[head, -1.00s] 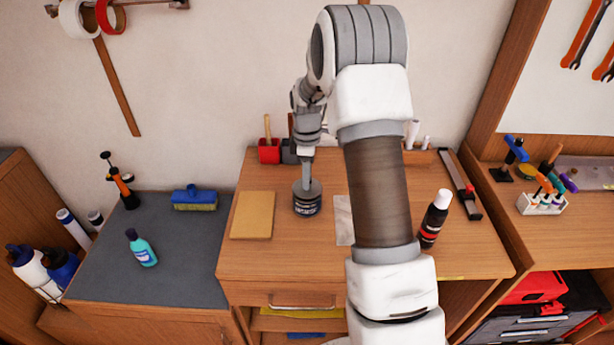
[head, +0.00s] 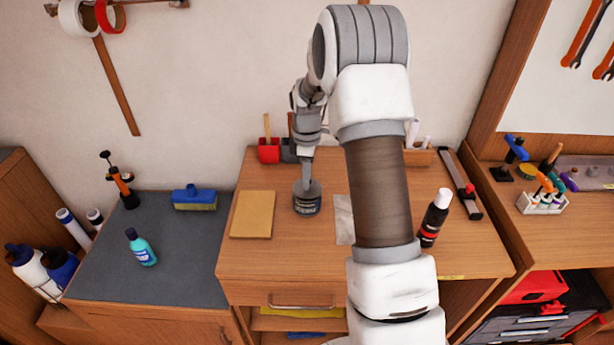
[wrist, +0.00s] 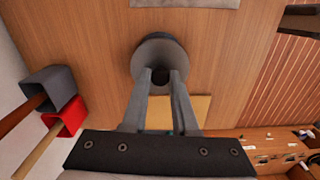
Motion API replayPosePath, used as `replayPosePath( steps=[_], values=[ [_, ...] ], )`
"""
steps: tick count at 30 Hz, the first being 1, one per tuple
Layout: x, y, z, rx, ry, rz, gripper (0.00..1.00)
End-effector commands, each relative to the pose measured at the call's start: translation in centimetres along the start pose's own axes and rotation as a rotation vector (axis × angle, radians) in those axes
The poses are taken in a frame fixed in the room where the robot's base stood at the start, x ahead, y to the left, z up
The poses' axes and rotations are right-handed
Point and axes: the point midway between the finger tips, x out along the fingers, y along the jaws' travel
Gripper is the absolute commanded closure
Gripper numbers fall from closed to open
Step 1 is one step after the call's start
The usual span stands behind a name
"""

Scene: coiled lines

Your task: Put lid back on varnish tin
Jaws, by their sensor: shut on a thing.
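The varnish tin (head: 306,207), dark with a label band, stands upright on the wooden bench top. The grey round lid (head: 313,188) sits over its mouth with no clear gap; I cannot tell whether it is fully seated. My gripper (head: 307,184) comes down from above onto the lid. In the wrist view, my gripper's fingers (wrist: 161,79) are shut on the dark knob at the centre of the lid (wrist: 160,47).
A tan board (head: 252,215) lies left of the tin and a grey sheet (head: 343,218) lies to its right. A dark bottle with a white cap (head: 433,218) stands farther right.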

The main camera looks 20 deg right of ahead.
Motion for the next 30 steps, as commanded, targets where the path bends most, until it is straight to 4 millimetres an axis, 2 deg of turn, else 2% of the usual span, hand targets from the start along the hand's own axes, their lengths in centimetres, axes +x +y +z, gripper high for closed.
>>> replayPosePath(
  steps=[9,10,15,22,27,30],
  values=[
    [0.02,0.01,-0.01,0.000,0.000,0.000,1.00],
    [0.02,0.01,0.00,0.000,0.000,0.000,0.69],
    [0.02,0.01,0.00,0.000,0.000,0.000,0.39],
    [0.03,0.01,0.00,0.000,0.000,0.000,0.36],
    [0.03,0.01,0.00,0.000,0.000,0.000,0.08],
    [0.03,0.01,0.00,0.000,0.000,0.000,0.08]
  ],
)
